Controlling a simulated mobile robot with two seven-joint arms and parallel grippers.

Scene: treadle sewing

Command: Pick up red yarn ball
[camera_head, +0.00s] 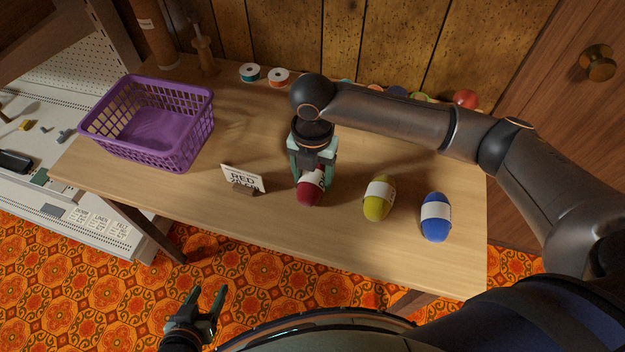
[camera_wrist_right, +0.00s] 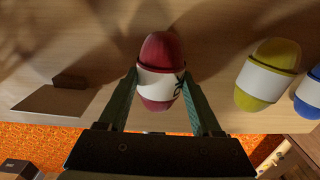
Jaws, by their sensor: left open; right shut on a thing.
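The red yarn ball (camera_head: 308,192) with a white paper band is on or just above the wooden table (camera_head: 270,235). My right gripper (camera_head: 311,176) reaches down from above and is shut on it. In the right wrist view the red yarn ball (camera_wrist_right: 160,58) sits between the two green fingers, which press on its band from both sides. Whether it touches the table is hard to tell. My left gripper (camera_head: 210,305) is open and empty, low over the patterned floor in front of the table.
A yellow yarn ball (camera_head: 378,199) and a blue yarn ball (camera_head: 435,217) lie to the right. A small sign (camera_head: 241,179) reading "RED YARN" stands left of the red ball. An empty purple basket (camera_head: 150,122) stands at the table's left. Spools (camera_head: 278,77) line the back.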

